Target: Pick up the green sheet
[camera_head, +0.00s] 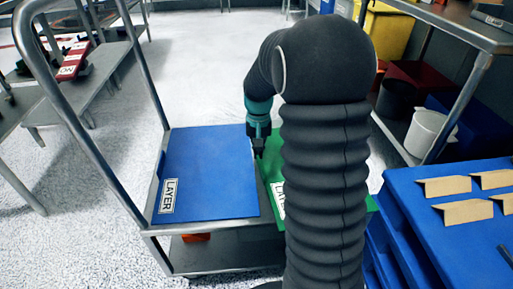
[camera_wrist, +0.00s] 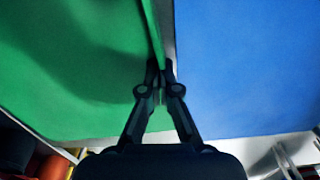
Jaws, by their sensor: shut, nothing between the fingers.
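The green sheet (camera_head: 273,168) lies on the right part of the metal cart's top, largely hidden behind my arm. In the wrist view the green sheet (camera_wrist: 75,70) fills the left side, with a dark shadow across it and its edge near my fingers. My gripper (camera_head: 258,152) is at the edge of the green sheet, by the gap beside the blue sheet. In the wrist view my gripper (camera_wrist: 160,68) has its fingertips close together, shut with nothing held. Whether the fingertips touch the sheet cannot be told.
A blue sheet (camera_head: 208,170) marked LAYER lies on the cart (camera_head: 150,231) to the left. Blue crates with cardboard pieces (camera_head: 444,186) stand at the right. A shelf with a white bucket (camera_head: 427,132) is behind them. A bench (camera_head: 105,65) is at the left.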

